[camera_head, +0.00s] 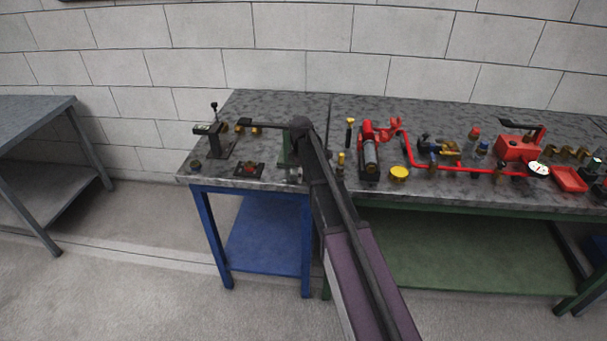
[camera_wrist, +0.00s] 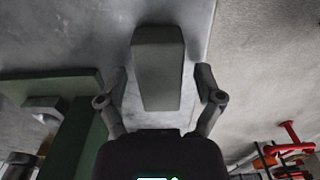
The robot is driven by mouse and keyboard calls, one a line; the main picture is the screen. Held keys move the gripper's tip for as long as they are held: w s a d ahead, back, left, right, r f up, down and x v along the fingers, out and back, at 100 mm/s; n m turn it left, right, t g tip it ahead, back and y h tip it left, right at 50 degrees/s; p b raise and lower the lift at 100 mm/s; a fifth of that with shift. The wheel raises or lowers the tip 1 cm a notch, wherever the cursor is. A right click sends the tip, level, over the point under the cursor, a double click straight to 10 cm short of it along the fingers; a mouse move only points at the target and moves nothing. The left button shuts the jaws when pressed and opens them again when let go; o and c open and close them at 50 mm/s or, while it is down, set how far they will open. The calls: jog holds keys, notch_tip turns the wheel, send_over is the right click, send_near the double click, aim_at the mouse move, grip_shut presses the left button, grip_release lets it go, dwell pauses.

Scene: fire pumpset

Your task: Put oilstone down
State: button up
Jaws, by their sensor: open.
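The oilstone (camera_wrist: 158,70) is a grey rectangular block in the wrist view, on or just above the mottled grey tabletop; I cannot tell if it touches. My gripper (camera_wrist: 162,88) is open, with one finger on each side of the oilstone. A gap shows between the block and each finger. In the head view my arm reaches over the blue-legged table (camera_head: 260,102), and its dark wrist hides the oilstone there.
A green block-like fixture (camera_wrist: 75,140) stands close left of my gripper in the wrist view. Red pipework (camera_head: 440,168) and a red pump (camera_head: 518,148) crowd the table at right. Small tools lie left of my arm. The blue-legged table's back is clear.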

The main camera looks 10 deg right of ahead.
jog(key=shift+r, duration=0.15)
notch_tip(320, 180, up, 12)
jog(key=p, duration=1.2)
jog(key=shift+s, duration=0.1)
dwell(0.8)
jog(key=s+m, duration=1.4)
jog(key=s, duration=1.4)
jog(key=shift+s+d, duration=0.3)
jog(key=shift+s, duration=0.1)
